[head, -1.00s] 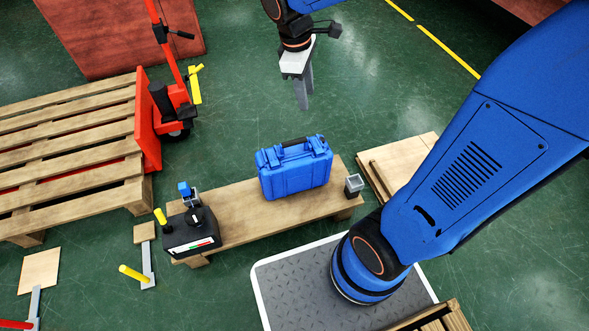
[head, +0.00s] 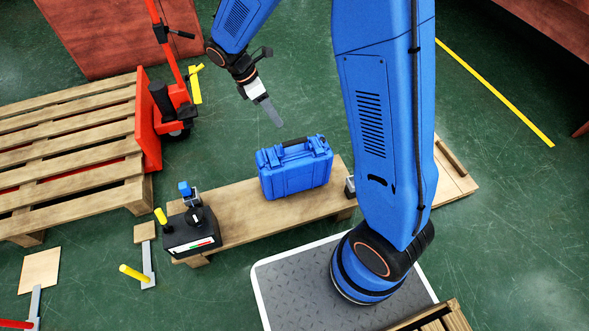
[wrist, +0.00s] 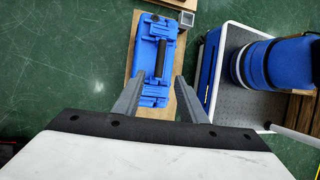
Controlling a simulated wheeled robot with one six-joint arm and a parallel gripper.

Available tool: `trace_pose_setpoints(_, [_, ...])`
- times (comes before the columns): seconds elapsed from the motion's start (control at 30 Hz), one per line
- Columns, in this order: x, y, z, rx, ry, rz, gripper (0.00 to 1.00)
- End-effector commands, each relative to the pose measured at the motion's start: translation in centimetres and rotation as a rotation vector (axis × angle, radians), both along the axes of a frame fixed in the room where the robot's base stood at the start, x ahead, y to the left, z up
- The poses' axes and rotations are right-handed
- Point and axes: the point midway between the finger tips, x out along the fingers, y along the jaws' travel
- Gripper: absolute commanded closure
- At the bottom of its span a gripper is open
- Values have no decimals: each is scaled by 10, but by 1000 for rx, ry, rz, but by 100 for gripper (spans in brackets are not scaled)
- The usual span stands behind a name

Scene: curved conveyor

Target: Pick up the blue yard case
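The blue yard case (head: 295,172) stands on a wooden bench (head: 240,218), with its dark handle on top. In the wrist view the case (wrist: 148,58) lies ahead of my gripper, its handle roughly between the lines of the two fingers. My gripper (head: 272,112) is above and behind the case in the head view, apart from it. In the wrist view my gripper (wrist: 156,90) shows its two grey fingers spread wide with nothing held between them.
A black box with a small screen (head: 191,233) sits on the bench's left end. A small grey open container (wrist: 186,19) stands beside the case. Wooden pallets (head: 70,150) and a red pallet jack (head: 148,125) are at left. Green floor is clear behind the bench.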

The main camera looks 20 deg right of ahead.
Motion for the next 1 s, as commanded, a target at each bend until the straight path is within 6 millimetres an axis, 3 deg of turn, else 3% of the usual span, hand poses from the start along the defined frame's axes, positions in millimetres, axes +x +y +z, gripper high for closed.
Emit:
trace_pose_setpoints(0.5, [-16, -34, -80, -1, 1, -1, 62])
trace_pose_setpoints(0.77, [-19, -41, -94, 0, 0, -2, 62])
trace_pose_setpoints(1.0, [-24, -56, -120, 0, 1, -2, 62])
